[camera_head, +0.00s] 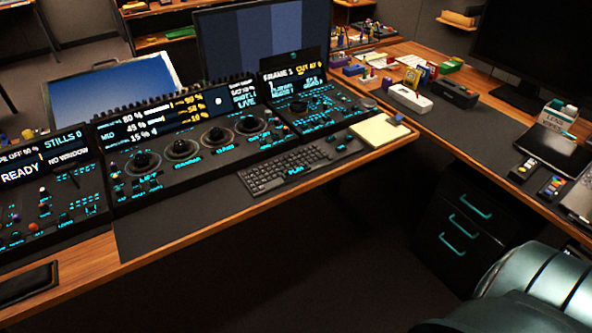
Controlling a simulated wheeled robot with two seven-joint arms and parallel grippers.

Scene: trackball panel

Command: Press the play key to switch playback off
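The trackball panel (205,160) stands on the wooden desk at the left centre, with several dark trackballs in ringed sockets and cyan-lit labels. Its middle screen (165,123) shows percentages and the word LIVE. A right-hand section (318,110) has a small screen reading FRAME and more lit keys. Cyan lettering that seems to read PLAY (295,171) shows at the black keyboard (290,170) in front of the panel. I cannot tell which single key is the play key, or whether it is lit. Neither gripper shows in this view.
A yellow note pad (378,132) lies right of the keyboard. A dark mat (165,222) covers the desk's front part. A left screen reads READY (20,172). Monitors stand behind. The right desk holds stationery, a white box (410,98) and remotes. Drawers (470,222) stand below it.

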